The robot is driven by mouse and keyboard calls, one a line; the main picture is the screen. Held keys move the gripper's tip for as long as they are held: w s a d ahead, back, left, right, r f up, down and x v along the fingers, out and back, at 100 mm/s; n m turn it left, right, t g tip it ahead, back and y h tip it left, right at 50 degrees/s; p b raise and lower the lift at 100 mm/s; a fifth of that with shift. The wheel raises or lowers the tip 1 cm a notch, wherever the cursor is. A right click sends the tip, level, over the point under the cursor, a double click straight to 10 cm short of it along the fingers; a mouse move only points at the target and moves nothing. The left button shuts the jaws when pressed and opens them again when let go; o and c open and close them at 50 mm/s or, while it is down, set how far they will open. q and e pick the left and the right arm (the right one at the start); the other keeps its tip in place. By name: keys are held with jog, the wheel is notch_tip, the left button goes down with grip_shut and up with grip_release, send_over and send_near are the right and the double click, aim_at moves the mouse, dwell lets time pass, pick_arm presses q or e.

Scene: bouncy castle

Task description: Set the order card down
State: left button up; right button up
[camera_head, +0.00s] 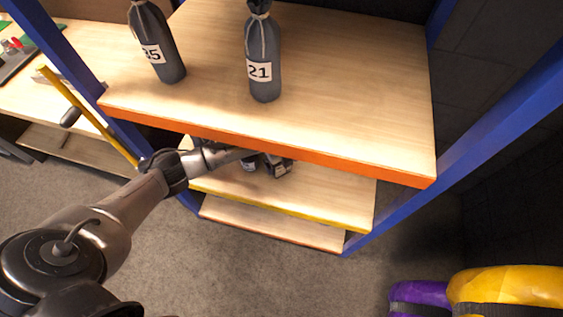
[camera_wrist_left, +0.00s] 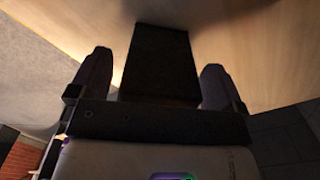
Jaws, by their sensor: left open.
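My left arm reaches under the orange-edged top shelf, and its gripper (camera_head: 279,167) is just above the yellow-edged shelf (camera_head: 330,200). In the left wrist view the two fingers of the gripper (camera_wrist_left: 156,72) stand wide apart. A dark, flat-faced rectangular piece (camera_wrist_left: 160,62) lies between them, with a gap visible on each side. Its far end is near a pale wooden surface (camera_wrist_left: 240,40). I cannot tell whether this piece is the order card. No printed face of a card shows. My right gripper is in neither view.
Two grey wrapped bottles, labelled 35 (camera_head: 158,45) and 21 (camera_head: 263,55), stand on the top shelf (camera_head: 350,90). Its orange edge (camera_head: 300,150) overhangs my gripper. Blue posts (camera_head: 480,135) flank the shelves. Purple (camera_head: 420,293) and yellow (camera_head: 510,287) padded shapes lie at lower right.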

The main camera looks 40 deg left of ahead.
pick_arm(q)
notch_tip(320, 180, up, 7)
jog(key=shift+r+p, duration=0.1)
jog(key=shift+p, duration=1.15)
jog(key=s+d+f+n+t+h, duration=0.1)
jog(key=s+d+f+n, duration=0.1)
jog(key=s+d+n, duration=0.4)
jog(key=s+d+f+n+t+h, duration=0.1)
jog(key=s+d+f+n, duration=0.1)
jog(key=s+d, duration=0.7)
jog(key=s+a+r+n+y, duration=0.1)
jog(key=s+a+r+n, duration=0.1)
jog(key=s+n, duration=0.4)
jog(key=s+a+r+n+t, duration=0.1)
jog(key=s+a+r+n, duration=0.2)
jog(key=s+n, duration=0.2)
jog(key=s, duration=0.3)
jog(key=shift+s+a+r+n+t+y, duration=0.2)
jog(key=shift+s+a+n+t+y, duration=0.1)
jog(key=shift+s+n+y, duration=0.1)
